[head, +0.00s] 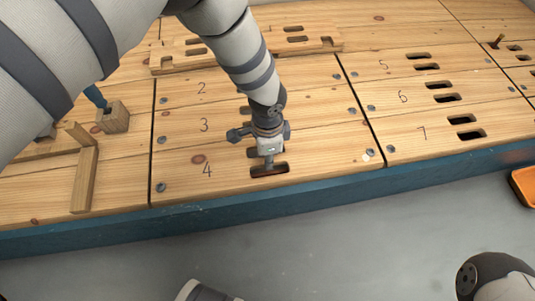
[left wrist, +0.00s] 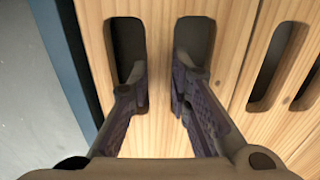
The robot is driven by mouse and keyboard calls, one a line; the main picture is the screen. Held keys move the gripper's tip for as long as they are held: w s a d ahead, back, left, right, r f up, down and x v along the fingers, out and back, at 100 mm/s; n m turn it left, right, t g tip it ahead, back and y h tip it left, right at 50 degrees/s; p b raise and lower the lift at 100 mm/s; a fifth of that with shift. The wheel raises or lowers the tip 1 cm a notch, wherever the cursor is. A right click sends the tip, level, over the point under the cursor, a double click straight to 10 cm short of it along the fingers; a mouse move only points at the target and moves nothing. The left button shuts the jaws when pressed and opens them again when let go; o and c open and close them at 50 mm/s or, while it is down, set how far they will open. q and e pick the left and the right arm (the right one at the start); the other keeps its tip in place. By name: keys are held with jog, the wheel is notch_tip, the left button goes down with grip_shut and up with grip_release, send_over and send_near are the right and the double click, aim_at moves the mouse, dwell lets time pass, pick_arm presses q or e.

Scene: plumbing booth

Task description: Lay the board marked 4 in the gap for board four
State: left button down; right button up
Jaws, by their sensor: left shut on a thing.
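The board marked 4 (head: 225,183) lies at the front of the middle bay in the head view, beside the board marked 3 (head: 180,130) and along the blue front rim. It looks level with its neighbours; a small height difference cannot be told. My left gripper (head: 268,163) is over its middle, pointing down. In the left wrist view the fingers of my left gripper (left wrist: 160,98) reach into the two slots and are shut on the wooden strip (left wrist: 158,60) between them. The gripper hides part of the slots in the head view.
A loose board (head: 185,62) with slots lies across the back boards. At left stand a wooden block (head: 115,117) with a blue-handled tool and a wooden strip (head: 85,180). Boards 5, 6 and 7 (head: 440,135) lie at right. An orange tray (head: 524,186) is at the far right.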

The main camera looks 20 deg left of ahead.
pick_arm(q)
jog(key=c, duration=1.4)
grip_release()
